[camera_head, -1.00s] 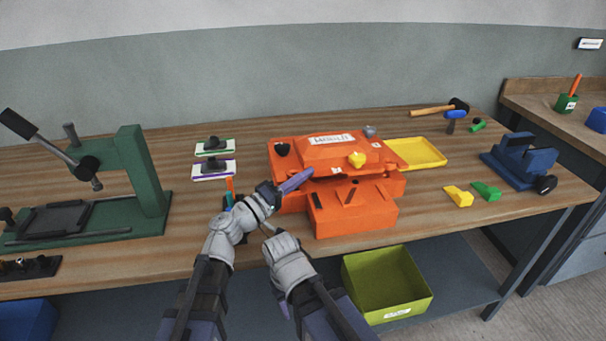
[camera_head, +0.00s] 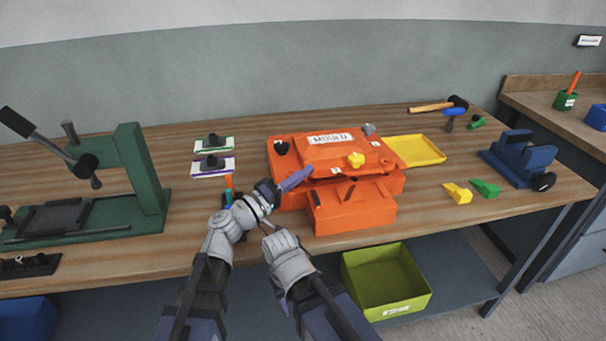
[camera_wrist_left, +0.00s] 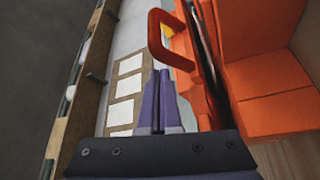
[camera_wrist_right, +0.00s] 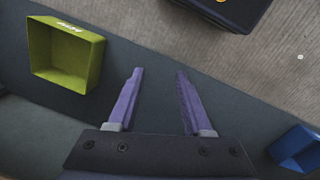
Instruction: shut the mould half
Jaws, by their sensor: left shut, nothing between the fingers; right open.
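The orange mould (camera_head: 318,215) stands on the bench, its upper half (camera_head: 310,146) bearing a "MOULD" label. A dark gap shows between the halves at the front. The purple fingertips of my left gripper (camera_head: 308,170) are at the front left of the upper half. In the left wrist view the left gripper (camera_wrist_left: 158,75) is shut and empty, its tips close to an orange loop handle (camera_wrist_left: 154,38); I cannot tell whether they touch. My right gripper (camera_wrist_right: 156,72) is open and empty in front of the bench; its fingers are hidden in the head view.
A yellow tray (camera_head: 428,151) lies right of the mould, and a green press (camera_head: 142,180) stands at the left. A blue vice (camera_head: 522,162) is at the right. A green bin (camera_head: 385,290) sits below the bench's front edge.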

